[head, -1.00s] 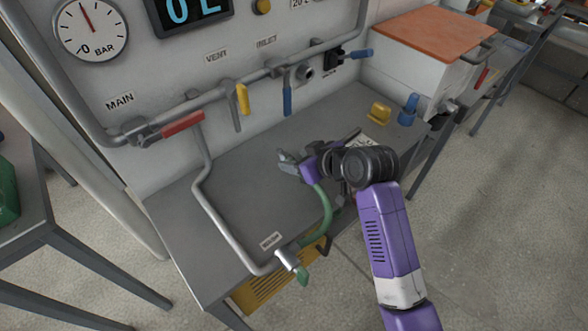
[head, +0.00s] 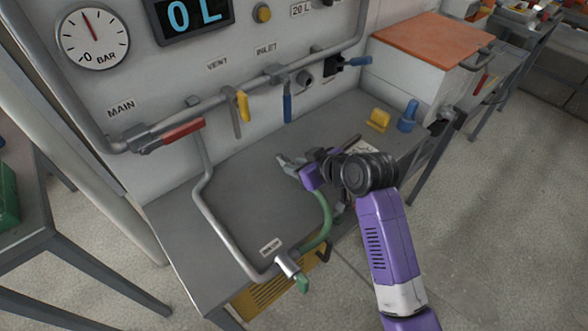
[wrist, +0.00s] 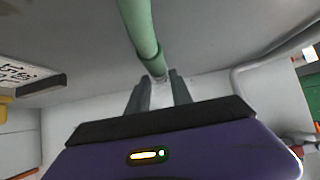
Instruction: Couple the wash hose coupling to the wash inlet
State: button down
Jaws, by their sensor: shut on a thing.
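My gripper (head: 286,162) is over the grey bench in the head view, its fingers pointing left. In the wrist view my gripper (wrist: 158,92) is shut on the pale wash hose coupling (wrist: 159,94) at the end of a green hose (wrist: 140,32). In the head view the hose (head: 326,212) curves from beneath my gripper down to a pipe outlet at the bench's front. The coupling is hard to make out there. A round port, apparently the wash inlet (head: 303,77), is on the back panel right of the blue lever (head: 288,103), apart from my gripper.
A pipe (head: 220,98) with red (head: 183,131) and yellow (head: 243,104) levers crosses the panel. A bent pipe (head: 215,213) stands over the bench's left part. A yellow block (head: 379,121) and blue fitting (head: 408,116) stand at the right. The bench middle (head: 245,178) is clear.

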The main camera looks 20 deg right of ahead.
jog(key=shift+r+p, duration=2.55)
jog(key=shift+r, duration=0.3)
